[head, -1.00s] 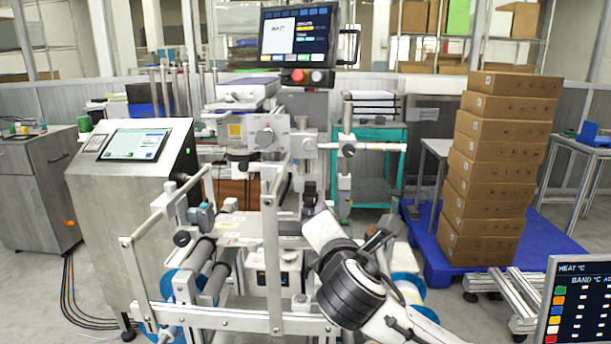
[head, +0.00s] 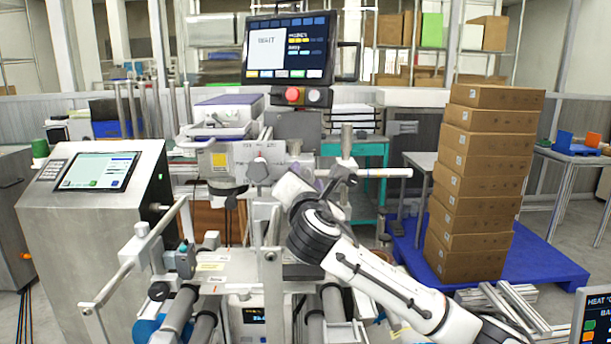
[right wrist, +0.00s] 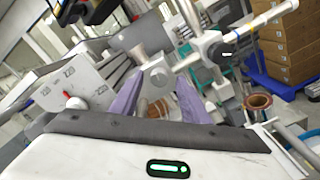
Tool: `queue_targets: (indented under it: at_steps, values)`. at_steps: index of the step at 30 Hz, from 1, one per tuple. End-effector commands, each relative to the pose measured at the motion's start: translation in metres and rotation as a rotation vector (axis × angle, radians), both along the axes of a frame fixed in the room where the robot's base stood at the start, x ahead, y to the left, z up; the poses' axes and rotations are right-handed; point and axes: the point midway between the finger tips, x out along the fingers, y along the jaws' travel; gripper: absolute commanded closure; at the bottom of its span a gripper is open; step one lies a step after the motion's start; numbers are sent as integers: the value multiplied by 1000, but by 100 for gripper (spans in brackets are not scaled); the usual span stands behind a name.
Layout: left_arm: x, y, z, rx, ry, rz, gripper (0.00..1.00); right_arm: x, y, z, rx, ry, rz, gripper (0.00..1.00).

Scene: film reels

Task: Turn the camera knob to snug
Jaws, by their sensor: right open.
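Whether a fingertip touches the knob cannot be told. My left gripper is not in view.
A horizontal rod (head: 385,173) with a dark clamp knob (right wrist: 222,53) crosses close to the right of the gripper. A monitor (head: 290,48) with a red button hangs above. A steel cabinet with a screen (head: 97,171) stands left; stacked cartons (head: 475,190) stand right.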

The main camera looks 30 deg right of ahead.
Motion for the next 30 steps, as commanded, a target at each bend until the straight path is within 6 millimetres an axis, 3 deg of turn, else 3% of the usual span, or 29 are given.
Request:
queue_targets:
  at_steps: [6,14,21,30]
  values:
    - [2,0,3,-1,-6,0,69,15,-8,0,1,0,1,58]
    - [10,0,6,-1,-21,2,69,16,-9,0,1,0,1,58]
    - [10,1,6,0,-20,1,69,15,-9,0,1,0,1,97]
    - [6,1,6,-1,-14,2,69,15,-9,-1,35,-19,1,99]
